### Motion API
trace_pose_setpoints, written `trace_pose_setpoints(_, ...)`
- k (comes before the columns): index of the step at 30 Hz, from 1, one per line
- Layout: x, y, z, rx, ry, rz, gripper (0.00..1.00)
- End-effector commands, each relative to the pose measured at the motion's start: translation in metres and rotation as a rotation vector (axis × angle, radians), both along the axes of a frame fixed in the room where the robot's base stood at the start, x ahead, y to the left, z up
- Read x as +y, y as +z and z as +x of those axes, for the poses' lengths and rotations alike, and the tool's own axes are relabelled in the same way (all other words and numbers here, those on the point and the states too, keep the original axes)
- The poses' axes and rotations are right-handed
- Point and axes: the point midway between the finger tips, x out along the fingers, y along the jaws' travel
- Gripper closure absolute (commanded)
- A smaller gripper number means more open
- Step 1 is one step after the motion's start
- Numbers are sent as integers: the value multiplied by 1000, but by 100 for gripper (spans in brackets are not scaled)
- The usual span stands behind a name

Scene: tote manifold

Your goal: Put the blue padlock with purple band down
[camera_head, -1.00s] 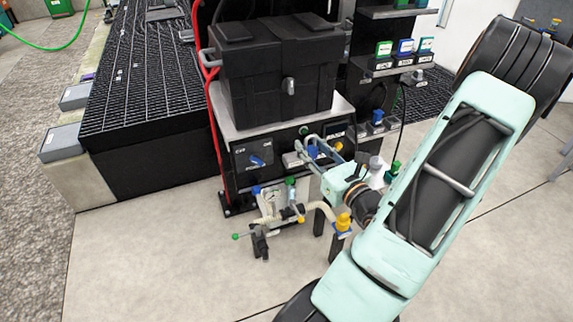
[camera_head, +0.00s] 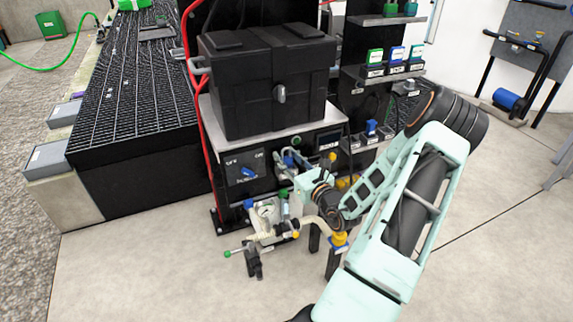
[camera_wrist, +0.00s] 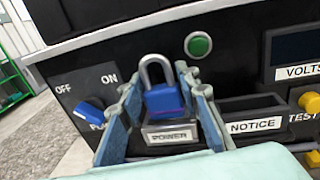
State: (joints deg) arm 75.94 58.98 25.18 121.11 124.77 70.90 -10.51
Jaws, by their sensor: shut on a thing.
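The blue padlock (camera_wrist: 163,99) with a grey shackle is upright between the two fingers of my gripper (camera_wrist: 160,88) in the wrist view. My gripper is shut on it.
A NOTICE bin (camera_wrist: 252,108) is just right of the POWER bin. A blue OFF/ON switch (camera_wrist: 90,114) is on the left, a green button (camera_wrist: 198,44) above and yellow knobs (camera_wrist: 309,102) on the right. A black box (camera_head: 268,85) stands on the panel top.

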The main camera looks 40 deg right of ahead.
Motion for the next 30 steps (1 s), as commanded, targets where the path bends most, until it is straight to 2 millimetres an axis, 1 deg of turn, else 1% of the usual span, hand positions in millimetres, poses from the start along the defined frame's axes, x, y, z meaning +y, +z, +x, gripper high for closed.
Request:
trace_pose_setpoints(1,0,-12,0,0,-1,3,96)
trace_pose_setpoints(3,0,-18,0,-1,0,0,96)
trace_pose_setpoints(10,0,-18,-1,-1,0,-1,96)
trace_pose_setpoints(14,0,-22,-1,0,0,-1,96)
trace_pose_setpoints(15,0,-22,-1,1,0,-1,69)
trace_pose_setpoints(20,0,-21,-1,0,0,-1,52)
trace_pose_setpoints(27,0,-21,-1,0,-1,-1,52)
trace_pose_setpoints(30,0,-16,-1,-1,-1,-1,52)
